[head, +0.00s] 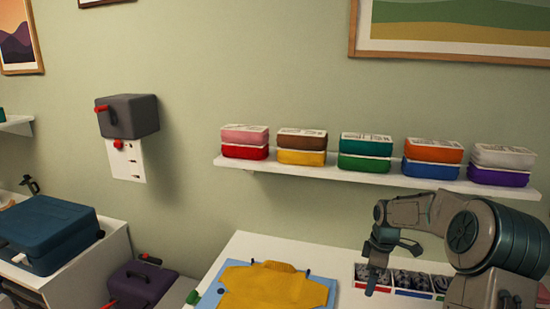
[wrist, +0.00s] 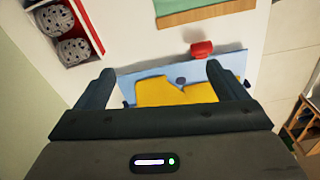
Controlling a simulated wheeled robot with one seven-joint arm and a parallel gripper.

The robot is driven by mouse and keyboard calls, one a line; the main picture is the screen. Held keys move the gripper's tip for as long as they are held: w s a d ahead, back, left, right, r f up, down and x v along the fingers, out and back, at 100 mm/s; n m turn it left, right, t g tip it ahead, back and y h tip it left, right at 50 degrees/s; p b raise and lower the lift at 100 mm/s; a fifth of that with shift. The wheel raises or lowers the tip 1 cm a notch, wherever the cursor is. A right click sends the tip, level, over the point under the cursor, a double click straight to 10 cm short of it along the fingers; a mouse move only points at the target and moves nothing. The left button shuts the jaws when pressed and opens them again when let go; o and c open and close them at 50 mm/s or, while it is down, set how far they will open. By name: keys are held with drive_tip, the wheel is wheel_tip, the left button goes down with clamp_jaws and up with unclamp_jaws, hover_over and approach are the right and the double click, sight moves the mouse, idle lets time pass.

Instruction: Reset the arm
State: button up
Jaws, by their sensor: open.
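My gripper (head: 393,268) hangs from my arm at the right of the head view, above the white table (head: 263,248). In the wrist view my gripper's two fingers (wrist: 160,74) stand wide apart with nothing between them. A yellow cloth-like piece (head: 268,288) lies on a light blue board (head: 208,298) on the table. In the wrist view the yellow piece (wrist: 165,92) and the blue board (wrist: 140,75) show beyond the fingers, partly hidden by the gripper body. My gripper appears apart from them.
A divided tray (head: 362,285) with grey rolled items stands near my gripper, partly behind my arm. A white wall shelf (head: 300,170) holds several coloured stacks. A red item (wrist: 202,49) lies by the board. A blue case (head: 48,228) sits at left.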

drive_tip(key=s+a+r+m+h, duration=0.2)
drive_tip(key=s+a+r+m, duration=0.1)
drive_tip(key=s+a+r, duration=0.4)
drive_tip(key=s+a+r+m+t, duration=0.1)
drive_tip(key=s+a+r+m, duration=0.2)
drive_tip(key=s, duration=0.9)
drive_tip(key=s+a+r+m+t+y, duration=0.1)
drive_tip(key=s+a+r+m+t, duration=0.1)
drive_tip(key=s+m, duration=0.5)
drive_tip(key=s+a+r, duration=0.1)
drive_tip(key=s, duration=0.4)
